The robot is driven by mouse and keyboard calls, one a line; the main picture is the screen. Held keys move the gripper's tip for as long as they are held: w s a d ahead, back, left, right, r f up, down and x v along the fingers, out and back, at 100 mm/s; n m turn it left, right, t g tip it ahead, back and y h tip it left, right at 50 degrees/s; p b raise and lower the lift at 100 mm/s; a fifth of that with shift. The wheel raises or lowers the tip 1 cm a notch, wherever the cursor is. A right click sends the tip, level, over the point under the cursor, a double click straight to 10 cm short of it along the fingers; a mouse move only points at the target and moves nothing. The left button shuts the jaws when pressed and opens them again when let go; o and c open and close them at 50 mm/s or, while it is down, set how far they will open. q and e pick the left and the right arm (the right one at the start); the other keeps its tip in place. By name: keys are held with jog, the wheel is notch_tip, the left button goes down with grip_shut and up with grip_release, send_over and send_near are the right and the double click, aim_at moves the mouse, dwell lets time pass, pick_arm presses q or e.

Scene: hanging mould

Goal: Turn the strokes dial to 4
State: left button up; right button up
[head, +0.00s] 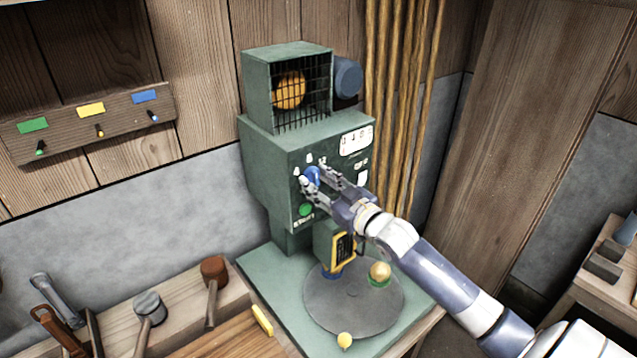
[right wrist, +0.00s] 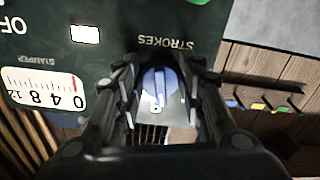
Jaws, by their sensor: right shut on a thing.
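The strokes dial is a blue knob (head: 313,173) on the front of the green machine (head: 265,170), with small white marks around it. My right gripper (head: 313,186) reaches in from the right and is shut on the dial. In the right wrist view the blue dial (right wrist: 158,82) sits between the two dark fingers (right wrist: 168,90), with the upside-down word STROKES beside it. One number shows close to the dial, too small to read surely. The fingers hide parts of the scale, so the dial's setting is unclear. My left gripper is not in view.
A green button (head: 305,210) sits just below the dial. A white gauge (right wrist: 45,88) marked 0 to 12 shows in the right wrist view. A round plate (head: 345,310) with a yellow knob lies below. Hammers (head: 150,308) stand on the bench at left.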

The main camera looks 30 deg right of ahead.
jog(key=n, duration=0.4)
jog(key=shift+d+n, duration=0.2)
jog(key=shift+n, duration=0.2)
jog(key=shift+d+r+n, duration=0.1)
jog(key=shift+r+n, duration=0.1)
jog(key=shift+n, duration=2.2)
jog(key=o, duration=1)
jog(key=s+d, duration=0.1)
jog(key=s, duration=1.1)
